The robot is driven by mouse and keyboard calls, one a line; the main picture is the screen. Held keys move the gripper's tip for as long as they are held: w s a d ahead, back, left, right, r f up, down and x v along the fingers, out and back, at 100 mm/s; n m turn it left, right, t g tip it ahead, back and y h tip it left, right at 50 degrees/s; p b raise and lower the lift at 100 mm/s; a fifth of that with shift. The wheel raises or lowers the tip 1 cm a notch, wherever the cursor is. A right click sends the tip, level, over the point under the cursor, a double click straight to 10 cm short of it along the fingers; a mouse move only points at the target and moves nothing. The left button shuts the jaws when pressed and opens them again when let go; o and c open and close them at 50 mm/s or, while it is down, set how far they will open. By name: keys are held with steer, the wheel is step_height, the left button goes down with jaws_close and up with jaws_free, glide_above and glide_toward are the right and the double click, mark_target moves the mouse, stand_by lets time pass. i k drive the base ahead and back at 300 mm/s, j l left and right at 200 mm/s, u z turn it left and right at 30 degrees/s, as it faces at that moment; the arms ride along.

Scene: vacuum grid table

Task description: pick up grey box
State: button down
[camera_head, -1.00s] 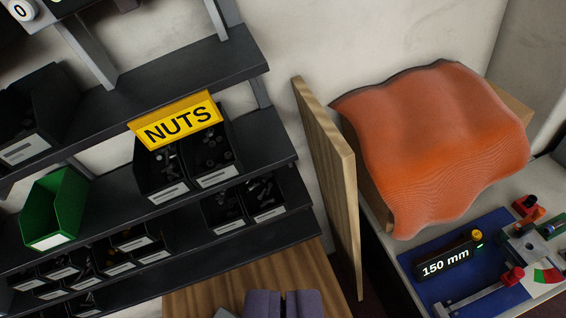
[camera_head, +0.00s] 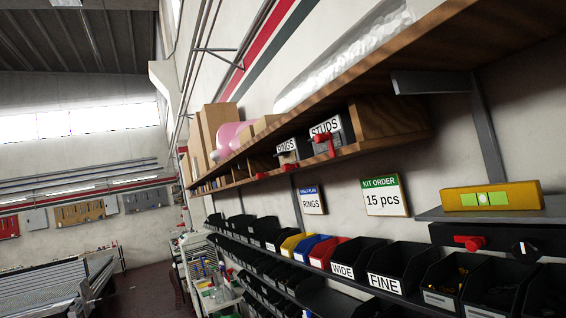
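I cannot tell for certain which thing is the grey box. Two small dark-grey boxes stand on the long wooden wall shelf. One has a white label reading STUDS (camera_head: 346,127) and a red part at its front.
Rows of black bins (camera_head: 405,258) run along the right wall below the wooden shelf (camera_head: 400,140), with yellow, blue and red bins (camera_head: 328,252) among them. A yellow box (camera_head: 492,197) sits on a bracket shelf. A metal-topped table (camera_head: 45,285) stands at left; dark floor (camera_head: 150,290) lies between.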

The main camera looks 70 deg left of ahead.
mark_target(297, 149)
steer(key=u, duration=1.7)
steer(key=i+j, duration=0.25)
